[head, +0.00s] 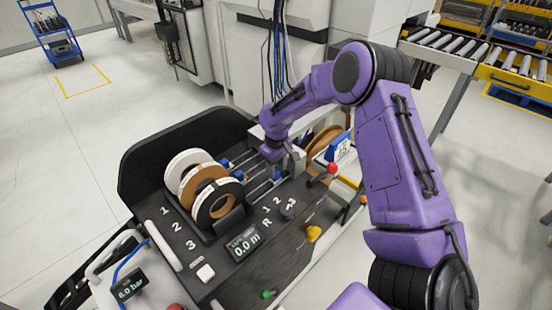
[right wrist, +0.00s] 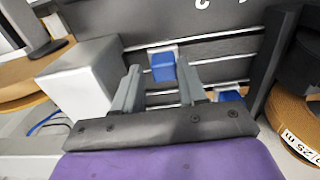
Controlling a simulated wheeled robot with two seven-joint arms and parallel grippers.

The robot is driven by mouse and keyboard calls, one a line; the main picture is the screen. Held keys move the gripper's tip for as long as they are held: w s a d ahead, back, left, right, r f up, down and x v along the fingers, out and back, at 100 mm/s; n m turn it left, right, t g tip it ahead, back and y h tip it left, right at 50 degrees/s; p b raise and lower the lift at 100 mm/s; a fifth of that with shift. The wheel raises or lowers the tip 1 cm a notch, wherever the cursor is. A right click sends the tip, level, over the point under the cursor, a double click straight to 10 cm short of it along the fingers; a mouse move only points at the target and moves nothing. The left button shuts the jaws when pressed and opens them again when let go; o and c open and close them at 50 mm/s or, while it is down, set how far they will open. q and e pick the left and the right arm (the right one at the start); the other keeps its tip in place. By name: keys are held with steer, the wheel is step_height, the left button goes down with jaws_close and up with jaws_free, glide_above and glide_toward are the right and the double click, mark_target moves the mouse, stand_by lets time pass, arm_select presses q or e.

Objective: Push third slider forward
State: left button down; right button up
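Three sliders with blue blocks run on parallel metal rails on the black machine. The third slider (head: 277,174), nearest the machine's front, shows below my right gripper (head: 281,152). In the right wrist view my right gripper (right wrist: 160,88) is open, its two grey fingers apart. A blue block (right wrist: 163,67), which looks like the third slider, shows between and just beyond the fingertips. Contact cannot be told. Another blue block (right wrist: 230,96) is partly hidden behind the gripper's right side. In the head view the other blue blocks (head: 225,163) sit further left. My left gripper is out of view.
A pale block (right wrist: 82,78) is close left of my fingers in the wrist view. A red-topped lever (head: 331,169), knob (head: 288,212) and display (head: 243,245) are nearby.

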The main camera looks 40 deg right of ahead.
mark_target(277, 171)
step_height(277, 171, up, 10)
steer(key=shift+b, duration=0.4)
